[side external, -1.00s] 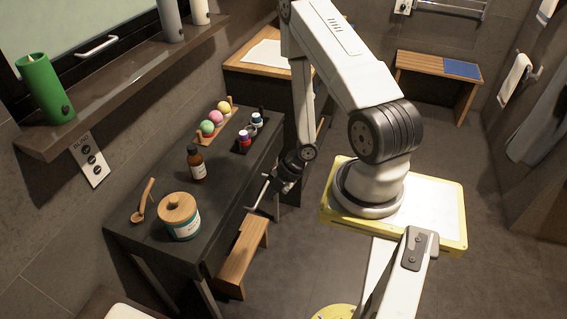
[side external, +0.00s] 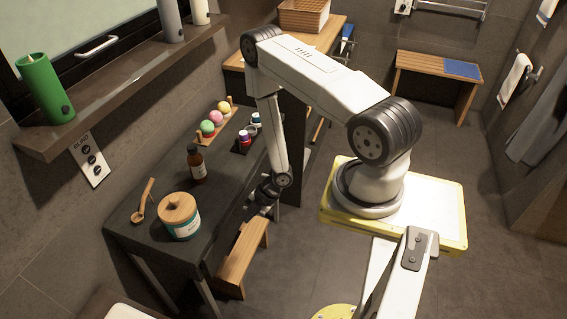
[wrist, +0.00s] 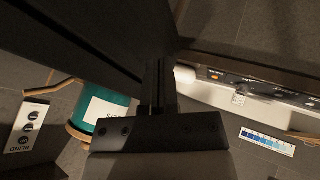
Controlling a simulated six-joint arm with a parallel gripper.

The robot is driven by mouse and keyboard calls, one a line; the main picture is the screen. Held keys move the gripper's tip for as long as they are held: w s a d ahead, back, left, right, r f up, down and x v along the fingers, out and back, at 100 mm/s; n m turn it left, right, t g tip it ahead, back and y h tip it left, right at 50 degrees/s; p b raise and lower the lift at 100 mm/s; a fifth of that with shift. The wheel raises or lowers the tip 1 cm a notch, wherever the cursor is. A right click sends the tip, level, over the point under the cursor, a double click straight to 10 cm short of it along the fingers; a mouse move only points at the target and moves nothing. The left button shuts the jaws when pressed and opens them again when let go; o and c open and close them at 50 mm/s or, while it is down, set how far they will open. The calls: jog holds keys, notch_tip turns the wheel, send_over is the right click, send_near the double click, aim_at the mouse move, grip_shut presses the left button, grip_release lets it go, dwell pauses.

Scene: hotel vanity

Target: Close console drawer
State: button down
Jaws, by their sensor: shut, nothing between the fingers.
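The dark console (side external: 222,205) stands along the left wall. Its front faces my arm, and shadow and my forearm cover part of it. I cannot make out the drawer's outline or how far out it stands. My gripper (side external: 259,204) is low at the console's front edge, just above a wooden stool. Its tips are partly hidden in the side view. In the wrist view my gripper (wrist: 158,85) is shut and empty, its dark fingers close beside a broad dark panel of the console (wrist: 60,40). I cannot tell whether they touch it.
On the console are a wood-lidded teal jar (side external: 180,222), a wooden scoop (side external: 143,205), a brown bottle (side external: 196,165), colored balls (side external: 212,120) and small bottles (side external: 245,138). The wooden stool (side external: 243,260) stands close below my gripper. Open floor (side external: 320,270) lies right of it.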

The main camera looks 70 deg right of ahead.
aim_at(230, 211)
jog(key=shift+w, duration=1.55)
jog(key=shift+w+r, duration=0.15)
jog(key=shift+w, duration=1.25)
jog(key=shift+s, duration=0.1)
jog(key=s+d+r, duration=0.3)
jog(key=s+r, duration=0.4)
jog(key=s, duration=0.3)
jog(key=shift+d+r, duration=0.35)
jog(key=shift+w+d+r, duration=0.1)
